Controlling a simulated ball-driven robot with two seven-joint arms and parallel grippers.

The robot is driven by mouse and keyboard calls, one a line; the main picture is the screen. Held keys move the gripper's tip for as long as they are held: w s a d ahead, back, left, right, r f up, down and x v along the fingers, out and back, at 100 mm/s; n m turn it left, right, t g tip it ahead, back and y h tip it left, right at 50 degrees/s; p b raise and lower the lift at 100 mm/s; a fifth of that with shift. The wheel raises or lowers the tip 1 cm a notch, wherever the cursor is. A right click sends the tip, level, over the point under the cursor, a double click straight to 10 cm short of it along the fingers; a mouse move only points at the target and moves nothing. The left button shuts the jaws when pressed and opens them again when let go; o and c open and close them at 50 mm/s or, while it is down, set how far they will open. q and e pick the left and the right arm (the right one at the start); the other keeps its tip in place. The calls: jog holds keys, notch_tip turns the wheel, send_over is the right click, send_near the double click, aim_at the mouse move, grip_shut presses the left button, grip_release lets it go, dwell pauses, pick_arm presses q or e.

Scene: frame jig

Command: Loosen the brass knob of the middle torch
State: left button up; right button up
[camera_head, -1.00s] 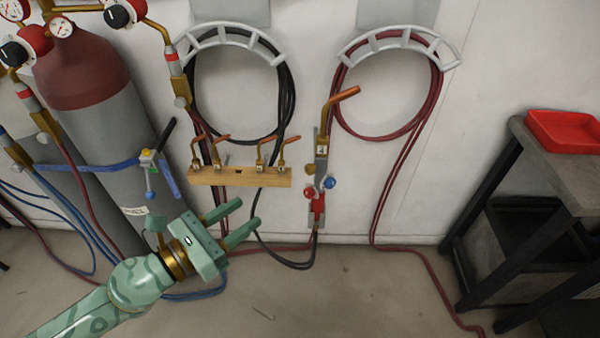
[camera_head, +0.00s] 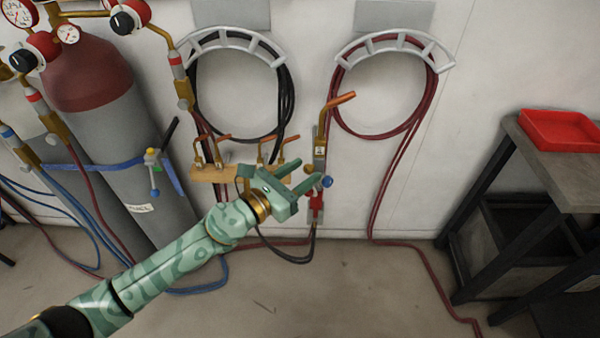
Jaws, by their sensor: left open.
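A torch (camera_head: 320,150) hangs upright on the wall near the middle of the view, with a copper-coloured tip (camera_head: 340,100) bent to the right. It has a blue knob (camera_head: 327,182) on its right side and a red part (camera_head: 317,202) low down. A small brass knob (camera_head: 309,169) shows at its left side, partly hidden by my gripper. My left gripper (camera_head: 308,172) is open, its two fingers pointing right at the torch's lower body. I cannot tell whether the fingers touch the torch or stand in front of it. My right gripper is not in view.
A wooden rack (camera_head: 212,174) with several brass tips is on the wall behind my gripper. Gas cylinders (camera_head: 110,130) with gauges stand at left. Black hose (camera_head: 288,100) and red hose (camera_head: 436,100) hang on wall holders. A dark cart (camera_head: 510,180) with a red tray (camera_head: 560,128) stands at right.

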pick_arm(q)
grip_shut()
